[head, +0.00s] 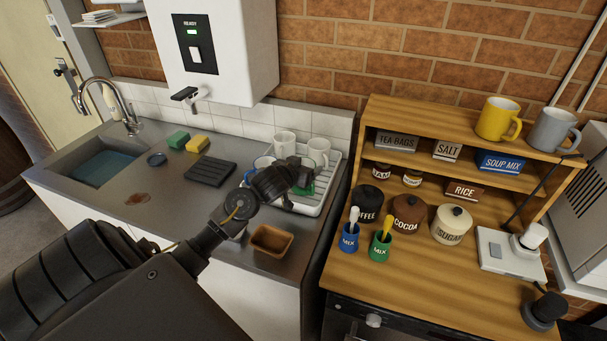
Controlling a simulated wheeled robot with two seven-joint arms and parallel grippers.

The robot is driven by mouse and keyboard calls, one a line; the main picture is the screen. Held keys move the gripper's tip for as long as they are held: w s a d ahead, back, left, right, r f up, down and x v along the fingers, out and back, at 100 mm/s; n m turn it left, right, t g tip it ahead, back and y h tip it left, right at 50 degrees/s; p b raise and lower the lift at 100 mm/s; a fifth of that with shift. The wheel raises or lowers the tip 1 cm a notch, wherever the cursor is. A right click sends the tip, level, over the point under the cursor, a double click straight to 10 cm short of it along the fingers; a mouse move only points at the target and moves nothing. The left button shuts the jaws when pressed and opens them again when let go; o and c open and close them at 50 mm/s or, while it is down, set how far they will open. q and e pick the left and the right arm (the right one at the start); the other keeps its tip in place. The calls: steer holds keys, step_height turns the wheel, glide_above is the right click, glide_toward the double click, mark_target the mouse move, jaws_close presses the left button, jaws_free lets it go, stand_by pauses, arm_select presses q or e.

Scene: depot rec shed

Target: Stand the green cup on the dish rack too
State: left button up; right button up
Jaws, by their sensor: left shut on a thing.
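My left gripper (303,178) reaches over the dish rack (309,208) and is shut on the green cup (306,190). Only a small green part of the cup shows; my gripper hides the rest. I cannot tell whether the cup touches the rack. Two white cups (285,143) (319,150) stand at the back of the rack. A white cup with a blue rim (262,163) is at its left, partly hidden by my gripper. My right gripper is not in view.
Left of the rack are a dark ribbed mat (210,171), sponges (197,144) and the sink (100,168). A brown tray (271,240) sits in front. A wooden shelf unit (395,290) at right holds jars, a green MIX pot (380,247) and mugs (497,119). A water heater (235,50) hangs above.

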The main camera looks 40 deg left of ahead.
arm_select(q)
steer(key=shift+a+f, duration=0.1)
steer(key=shift+f, duration=1)
steer(key=o, duration=0.8)
steer(key=shift+f, duration=0.2)
steer(key=shift+c, duration=0.2)
steer(key=o, duration=0.4)
steer(key=shift+o, duration=0.2)
steer(key=shift+r, duration=0.25)
steer(key=shift+s, duration=0.4)
steer(key=v, duration=1.1)
steer(key=shift+r, duration=0.2)
steer(key=shift+d, duration=0.2)
